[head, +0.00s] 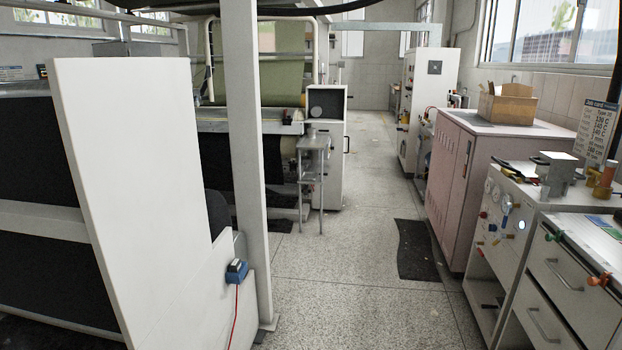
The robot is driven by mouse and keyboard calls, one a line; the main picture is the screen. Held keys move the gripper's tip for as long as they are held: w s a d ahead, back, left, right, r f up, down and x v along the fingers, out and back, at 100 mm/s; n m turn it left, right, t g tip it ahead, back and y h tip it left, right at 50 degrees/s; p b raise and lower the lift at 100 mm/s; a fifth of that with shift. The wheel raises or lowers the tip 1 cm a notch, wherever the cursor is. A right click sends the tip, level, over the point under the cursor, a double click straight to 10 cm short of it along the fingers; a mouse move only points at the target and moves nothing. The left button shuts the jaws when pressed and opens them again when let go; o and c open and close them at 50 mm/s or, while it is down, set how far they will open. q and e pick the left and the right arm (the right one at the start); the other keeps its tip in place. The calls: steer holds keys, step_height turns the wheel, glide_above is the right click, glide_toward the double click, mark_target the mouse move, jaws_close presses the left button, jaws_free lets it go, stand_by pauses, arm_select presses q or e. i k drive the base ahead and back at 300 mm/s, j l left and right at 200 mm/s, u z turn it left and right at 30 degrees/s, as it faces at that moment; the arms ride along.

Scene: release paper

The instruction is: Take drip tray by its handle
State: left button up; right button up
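I cannot make out a drip tray or its handle anywhere in the head view. Neither of my grippers shows in this view. Parts of the floor behind the white panel (135,190) and the white post (252,170) at the left are hidden.
A clear speckled floor aisle (345,255) runs ahead, with a dark mat (417,250) on its right. A small metal table (313,145) stands by the machine. A pink cabinet (448,190) carries a cardboard box (507,106). A drawer unit (565,285) stands at the near right.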

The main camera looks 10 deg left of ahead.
mark_target(306, 176)
steer(key=i+l, duration=0.1)
steer(key=i, duration=2.35)
steer(key=i+l+z, duration=0.1)
steer(key=i, duration=2.35)
steer(key=i+z, duration=0.1)
steer(key=i, duration=2.3)
steer(key=i+u, duration=0.2)
steer(key=i, duration=0.55)
steer(key=i+l+u, duration=0.15)
steer(key=i, duration=0.55)
steer(key=i+l+u, duration=0.1)
steer(key=u, duration=0.35)
steer(key=i+l+u, duration=0.15)
steer(key=u, duration=0.3)
steer(key=i+l+u, duration=0.2)
steer(key=u, duration=0.25)
steer(key=l+u, duration=0.3)
steer(key=u, duration=0.15)
steer(key=i+l+u, duration=0.1)
steer(key=l+u, duration=0.15)
steer(key=u, duration=0.2)
steer(key=l+u, duration=0.25)
steer(key=u, duration=0.2)
